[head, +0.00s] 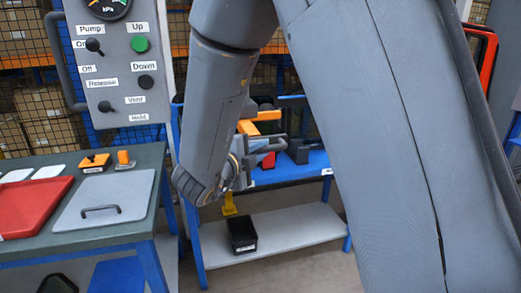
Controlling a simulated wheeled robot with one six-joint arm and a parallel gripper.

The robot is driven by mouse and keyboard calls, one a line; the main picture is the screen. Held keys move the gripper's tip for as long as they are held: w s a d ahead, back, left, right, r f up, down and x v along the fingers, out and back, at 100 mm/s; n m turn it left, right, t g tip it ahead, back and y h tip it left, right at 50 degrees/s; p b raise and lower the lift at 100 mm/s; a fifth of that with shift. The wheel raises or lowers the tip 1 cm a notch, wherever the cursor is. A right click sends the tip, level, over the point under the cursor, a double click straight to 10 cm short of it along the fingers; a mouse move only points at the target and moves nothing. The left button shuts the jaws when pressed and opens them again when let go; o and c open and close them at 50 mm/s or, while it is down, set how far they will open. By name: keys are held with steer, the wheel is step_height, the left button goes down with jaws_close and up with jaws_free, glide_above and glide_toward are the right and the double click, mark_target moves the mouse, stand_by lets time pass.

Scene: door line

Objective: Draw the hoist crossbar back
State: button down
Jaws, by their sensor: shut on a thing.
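My gripper (270,147) is in the middle of the head view, in front of the blue workbench. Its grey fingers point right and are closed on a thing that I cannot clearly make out. An orange part (262,116) shows just above the fingers, and a small red and blue piece shows just below them. A grey control panel (120,70) with Pump, Up, Down and Release labels stands at upper left. A grey curved bar (62,65) runs down its left side, apart from my gripper. I cannot tell which part is the hoist crossbar. My arm hides much of the middle and right.
A green-topped table (145,160) at left carries a red tray (32,207), a grey lid with a handle (107,200) and small orange items. The blue workbench (312,166) holds dark blocks (298,151). A black bin (242,235) stands on its lower shelf. Shelving with boxes stands behind.

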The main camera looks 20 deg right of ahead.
steer(key=c, duration=1.7)
jaws_free()
steer(key=shift+s+a, duration=0.1)
steer(key=shift+s, duration=0.2)
steer(key=b+v, duration=0.1)
steer(key=v, duration=0.6)
steer(key=shift+s+a, duration=0.2)
steer(key=shift+s, duration=0.05)
steer(key=shift+s, duration=0.1)
